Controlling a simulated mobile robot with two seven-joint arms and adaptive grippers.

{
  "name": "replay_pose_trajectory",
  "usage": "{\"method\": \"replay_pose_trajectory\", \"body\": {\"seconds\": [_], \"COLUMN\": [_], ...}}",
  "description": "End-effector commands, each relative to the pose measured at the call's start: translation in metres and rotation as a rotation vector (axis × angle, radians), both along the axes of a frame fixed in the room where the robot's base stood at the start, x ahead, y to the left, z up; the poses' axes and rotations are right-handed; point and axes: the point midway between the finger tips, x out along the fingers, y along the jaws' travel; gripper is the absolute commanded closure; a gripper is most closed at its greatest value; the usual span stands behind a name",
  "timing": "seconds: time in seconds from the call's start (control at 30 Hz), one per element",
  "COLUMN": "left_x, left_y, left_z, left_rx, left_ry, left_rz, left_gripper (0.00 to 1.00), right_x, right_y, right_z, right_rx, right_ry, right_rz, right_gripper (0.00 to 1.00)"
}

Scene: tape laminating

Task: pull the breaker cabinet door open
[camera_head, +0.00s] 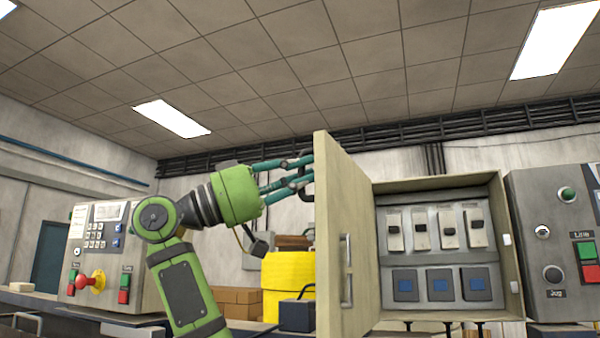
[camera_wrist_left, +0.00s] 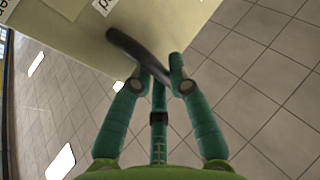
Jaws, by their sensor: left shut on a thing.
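The breaker cabinet door (camera_head: 340,220) is beige and stands swung well open to the left of the cabinet (camera_head: 440,183). The cabinet's inside shows a row of switches (camera_head: 421,230) above blue-marked modules (camera_head: 439,285). My left gripper (camera_head: 304,172) is at the far left side of the door, shut on a dark curved handle (camera_wrist_left: 128,44). In the left wrist view its teal fingers (camera_wrist_left: 156,80) close around this handle, against the pale door panel (camera_wrist_left: 185,22). The door partly hides the fingertips in the head view. My right gripper is not in view.
A metal bar (camera_head: 346,270) is on the door's visible face. A control panel (camera_head: 555,240) stands close on the right, and another control box (camera_head: 105,255) at the left. A yellow container (camera_head: 288,285) and cardboard boxes (camera_head: 237,300) are behind my left arm.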

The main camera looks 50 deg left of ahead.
Motion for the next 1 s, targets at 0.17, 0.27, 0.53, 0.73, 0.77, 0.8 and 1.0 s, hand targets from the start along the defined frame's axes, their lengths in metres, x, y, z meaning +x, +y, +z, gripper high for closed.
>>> {"method": "replay_pose_trajectory", "body": {"seconds": [0.17, 0.27, 0.53, 0.73, 0.77, 0.8, 1.0], "left_x": [0.000, 0.000, -0.004, -0.032, -0.038, -0.046, -0.080], "left_y": [0.001, 0.001, 0.003, 0.017, 0.019, 0.023, 0.038], "left_z": [0.002, 0.002, 0.000, -0.013, -0.015, -0.019, -0.034], "left_rx": [-0.008, -0.007, -0.007, -0.006, -0.006, -0.006, -0.006], "left_ry": [-0.004, -0.004, -0.006, -0.005, -0.006, -0.006, -0.005], "left_rz": [0.001, 0.001, 0.002, 0.005, 0.004, 0.005, 0.002], "left_gripper": [0.70, 0.70, 0.70, 0.70, 0.70, 0.70, 0.70], "right_x": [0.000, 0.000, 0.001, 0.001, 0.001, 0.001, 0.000], "right_y": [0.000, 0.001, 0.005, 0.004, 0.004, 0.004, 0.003], "right_z": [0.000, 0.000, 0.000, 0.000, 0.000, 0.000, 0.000], "right_rx": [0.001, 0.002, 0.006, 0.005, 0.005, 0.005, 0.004], "right_ry": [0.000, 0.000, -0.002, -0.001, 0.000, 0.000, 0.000], "right_rz": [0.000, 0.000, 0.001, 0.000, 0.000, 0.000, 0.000], "right_gripper": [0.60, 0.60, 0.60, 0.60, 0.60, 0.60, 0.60]}}
